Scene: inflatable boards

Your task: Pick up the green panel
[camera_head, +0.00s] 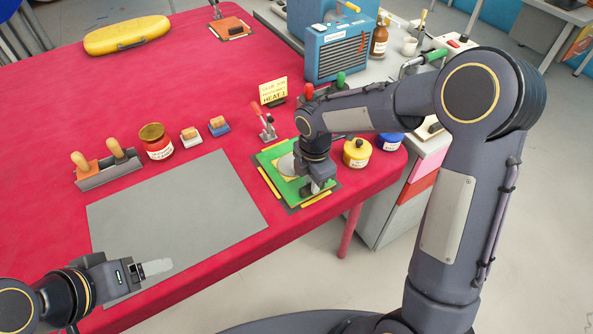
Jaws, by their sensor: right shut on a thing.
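The green panel (276,168) lies on a dark square base with yellow strips near the front right of the red table. A rounded grey patch shows on the panel's upper part. My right gripper (312,190) points down onto the panel and is shut on it. The wrist hides part of the panel and the exact grip. My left gripper (155,267) is at the lower left over the front edge of the grey mat (185,200), apart from the panel.
A red-handled clamp (264,122) and a yellow card (273,91) stand behind the panel. Yellow (357,153) and blue (390,141) jars stand at its right. The mat is bare.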

